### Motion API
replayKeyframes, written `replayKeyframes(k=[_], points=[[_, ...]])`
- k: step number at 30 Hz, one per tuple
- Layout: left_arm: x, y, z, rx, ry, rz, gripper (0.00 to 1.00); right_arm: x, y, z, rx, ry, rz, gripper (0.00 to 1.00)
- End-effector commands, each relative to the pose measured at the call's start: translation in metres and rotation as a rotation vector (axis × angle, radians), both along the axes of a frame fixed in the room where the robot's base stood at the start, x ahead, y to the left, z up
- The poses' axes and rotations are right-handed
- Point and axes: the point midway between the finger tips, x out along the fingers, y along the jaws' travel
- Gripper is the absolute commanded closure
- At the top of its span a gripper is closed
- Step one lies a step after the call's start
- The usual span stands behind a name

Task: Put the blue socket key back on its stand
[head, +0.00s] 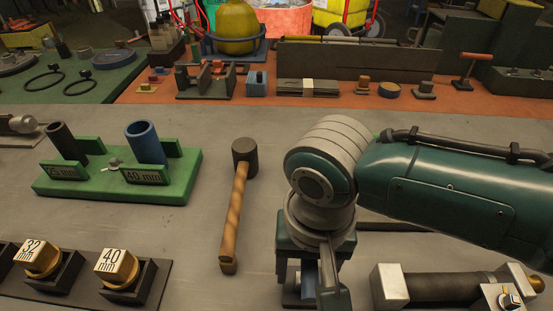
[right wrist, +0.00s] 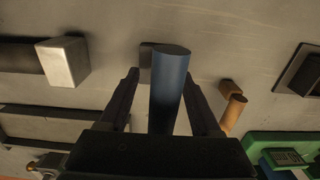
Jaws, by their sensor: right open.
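A blue cylinder (right wrist: 168,88), which looks like the blue socket key, lies between the spread fingers of my right gripper (right wrist: 165,100) in the right wrist view, with a gap on each side. In the head view the gripper (head: 312,285) points down at the front middle, and only a bluish sliver shows between its fingers. A green stand (head: 180,190) at the left has plates marked 25 mm and 40 mm. A dark tube (head: 66,143) leans at the first and a blue tube (head: 146,145) at the second. My left gripper is not in view.
A mallet (head: 236,205) lies between the green stand and my right arm. A dark bar with silver end blocks (head: 391,286) lies right of my gripper. Bare grey table surrounds the mallet.

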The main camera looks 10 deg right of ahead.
Motion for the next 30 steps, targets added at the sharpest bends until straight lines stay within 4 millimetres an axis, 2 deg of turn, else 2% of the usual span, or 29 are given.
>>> replayKeyframes(k=[5,12,18,23,30], points=[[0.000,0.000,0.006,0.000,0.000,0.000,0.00,0.000,0.000,0.012,0.001,0.000,0.000,0.35],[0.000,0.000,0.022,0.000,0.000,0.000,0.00,0.000,-0.001,0.060,0.002,-0.003,0.000,0.35],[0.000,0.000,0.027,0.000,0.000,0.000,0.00,0.000,-0.001,0.090,0.001,-0.001,0.000,0.35],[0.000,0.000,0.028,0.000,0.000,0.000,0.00,0.000,-0.001,0.099,0.001,0.000,-0.001,0.35],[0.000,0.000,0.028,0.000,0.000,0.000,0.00,0.000,-0.001,0.099,0.000,0.000,0.000,0.35]])
